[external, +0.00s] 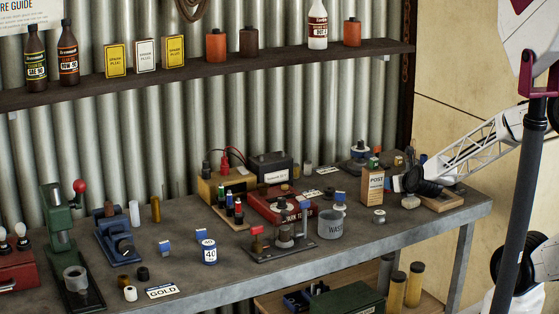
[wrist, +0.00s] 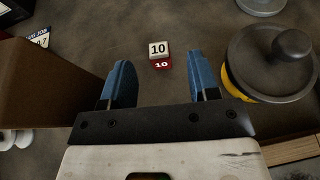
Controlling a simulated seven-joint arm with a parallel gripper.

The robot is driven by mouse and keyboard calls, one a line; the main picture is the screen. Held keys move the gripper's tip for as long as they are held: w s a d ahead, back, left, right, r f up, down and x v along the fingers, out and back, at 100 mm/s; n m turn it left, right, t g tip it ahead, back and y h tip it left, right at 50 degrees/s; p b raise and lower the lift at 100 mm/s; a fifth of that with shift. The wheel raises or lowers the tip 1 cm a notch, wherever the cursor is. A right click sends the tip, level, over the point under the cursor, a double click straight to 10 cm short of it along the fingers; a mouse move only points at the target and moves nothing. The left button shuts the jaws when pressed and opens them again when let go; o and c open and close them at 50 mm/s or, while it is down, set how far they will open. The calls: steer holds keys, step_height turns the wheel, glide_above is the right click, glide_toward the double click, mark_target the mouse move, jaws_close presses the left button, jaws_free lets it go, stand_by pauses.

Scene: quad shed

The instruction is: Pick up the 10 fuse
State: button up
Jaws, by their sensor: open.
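The 10 fuse (wrist: 160,61) is a small block with a white face and a red face, both marked 10, in the upper middle of the wrist view. It rests on the grey bench top. My gripper (wrist: 158,66) is open and empty, its blue fingers either side of the fuse in the picture, with the fuse a little beyond them. In the external view my gripper (external: 421,181) is dark, at the right end of the bench. I cannot make out the fuse for certain there.
A brown box (wrist: 45,90) stands close on the left in the wrist view. A yellow container with a dark knobbed lid (wrist: 268,62) stands close on the right. A wooden board (wrist: 292,150) lies lower right. The bench (external: 420,228) is crowded with tools and tins.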

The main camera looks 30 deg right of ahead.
steer(key=shift+w, duration=0.15)
steer(key=shift+x, duration=2.5)
steer(key=shift+c, duration=0.3)
steer(key=c, duration=0.9)
steer(key=shift+r, duration=1.8)
steer(key=s, duration=0.5)
steer(key=s+r, duration=0.1)
steer(key=s, duration=1)
steer(key=shift+r, duration=0.15)
